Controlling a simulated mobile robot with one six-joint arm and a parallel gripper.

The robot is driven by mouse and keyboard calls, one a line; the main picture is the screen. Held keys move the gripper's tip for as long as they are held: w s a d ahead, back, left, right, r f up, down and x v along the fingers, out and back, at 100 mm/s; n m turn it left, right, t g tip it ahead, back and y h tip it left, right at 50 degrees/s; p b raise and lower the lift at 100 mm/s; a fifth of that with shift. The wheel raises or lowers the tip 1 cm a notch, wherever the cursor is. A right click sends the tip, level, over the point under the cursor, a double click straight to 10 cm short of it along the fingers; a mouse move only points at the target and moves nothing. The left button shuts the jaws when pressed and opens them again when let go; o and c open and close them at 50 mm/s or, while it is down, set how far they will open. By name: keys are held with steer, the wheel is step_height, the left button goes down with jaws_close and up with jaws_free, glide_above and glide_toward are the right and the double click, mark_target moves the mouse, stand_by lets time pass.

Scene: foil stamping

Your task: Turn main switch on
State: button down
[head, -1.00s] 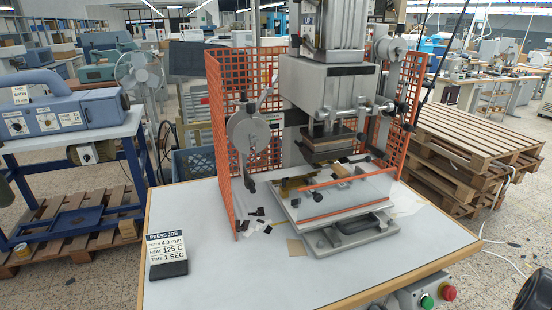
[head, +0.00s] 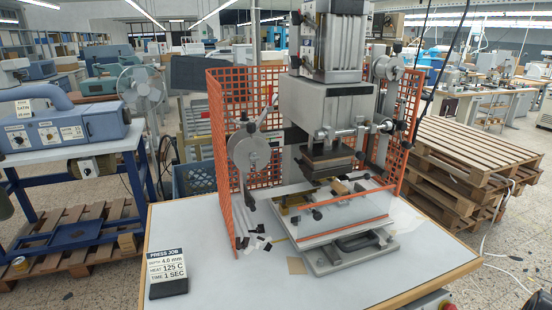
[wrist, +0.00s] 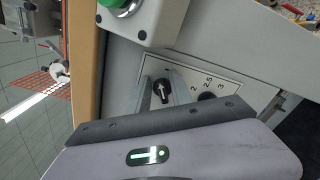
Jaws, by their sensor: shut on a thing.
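A black rotary knob (wrist: 162,91) with a white pointer line sits on a pale plate (wrist: 236,88) on the grey panel in the wrist view. No word naming the main switch can be read there. My gripper (wrist: 163,97) has one finger on each side of this knob and is shut on it. The pointer runs nearly up and down in this picture. A second dark knob (wrist: 206,97) is beside it, with the numbers 2, 2.5 and 3 around it. The gripper does not show in the head view.
A grey box with a green button (wrist: 117,3) sits close by the knob plate. The stamping press (head: 330,105) stands on the white table (head: 215,235) between orange mesh guards (head: 225,130). A press job card (head: 167,270) is at front left. Wooden pallets (head: 470,150) stand at right.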

steer(key=shift+f+m, duration=0.3)
steer(key=shift+m, duration=0.9)
steer(key=shift+f+m+p, duration=0.1)
steer(key=shift+m+p, duration=0.4)
steer(key=shift+m, duration=0.6)
steer(key=c, duration=1.4)
jaws_free()
steer(key=shift+f, duration=0.1)
steer(key=shift+d, duration=0.1)
